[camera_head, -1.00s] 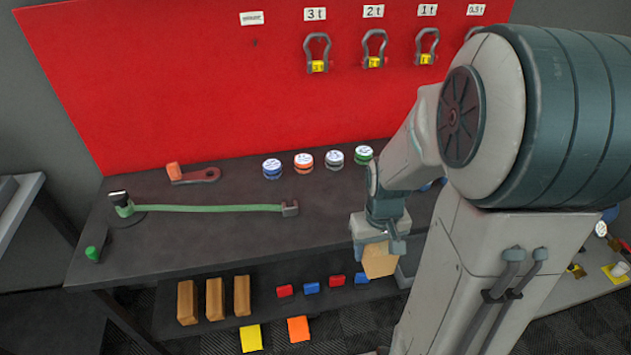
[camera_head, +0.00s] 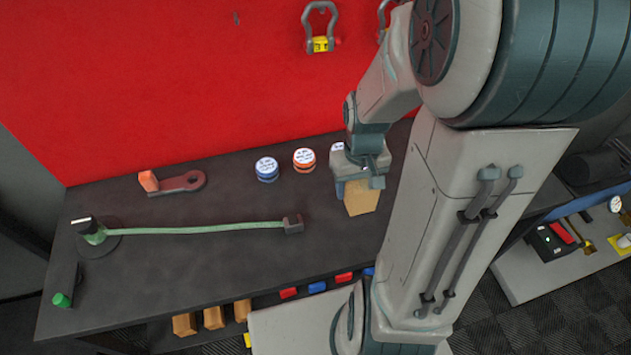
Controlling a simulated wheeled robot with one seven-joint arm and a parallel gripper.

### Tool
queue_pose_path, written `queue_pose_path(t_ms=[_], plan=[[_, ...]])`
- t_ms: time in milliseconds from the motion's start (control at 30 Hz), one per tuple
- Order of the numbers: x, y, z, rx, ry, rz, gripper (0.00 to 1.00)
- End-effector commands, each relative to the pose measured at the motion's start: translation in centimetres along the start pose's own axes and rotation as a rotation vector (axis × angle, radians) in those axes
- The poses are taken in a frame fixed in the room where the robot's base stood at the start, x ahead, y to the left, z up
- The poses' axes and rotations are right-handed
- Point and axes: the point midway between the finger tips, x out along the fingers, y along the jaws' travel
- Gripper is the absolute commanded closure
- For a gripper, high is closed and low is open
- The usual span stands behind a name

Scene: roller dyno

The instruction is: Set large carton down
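The large carton (camera_head: 361,199) is a tan box just below my gripper (camera_head: 355,180), right of the middle in the head view. My gripper points down and appears shut on the carton's upper part. The carton is over the dark bench top (camera_head: 225,265), near its right part. I cannot tell whether its underside touches the bench or hangs a little above it. My arm hides the bench to the right of the carton.
A green strap (camera_head: 195,229) with a grey end piece lies left of the carton. A blue-sided tin (camera_head: 267,169) and an orange-sided tin (camera_head: 304,160) stand behind. Bare bench shows in front of the strap.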

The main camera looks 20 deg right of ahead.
Motion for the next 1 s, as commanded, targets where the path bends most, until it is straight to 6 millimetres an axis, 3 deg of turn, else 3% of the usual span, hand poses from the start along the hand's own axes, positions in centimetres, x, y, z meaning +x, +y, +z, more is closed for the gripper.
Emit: queue_pose_path(t_ms=[600,800,1000], plan=[[5.9,-5.4,-8.3,-0.002,0.000,-0.001,0.85],[6.6,-5.9,-9.0,-0.002,0.001,0.000,0.85],[9.1,-5.9,-8.9,-0.003,-0.002,-0.001,0.85]])
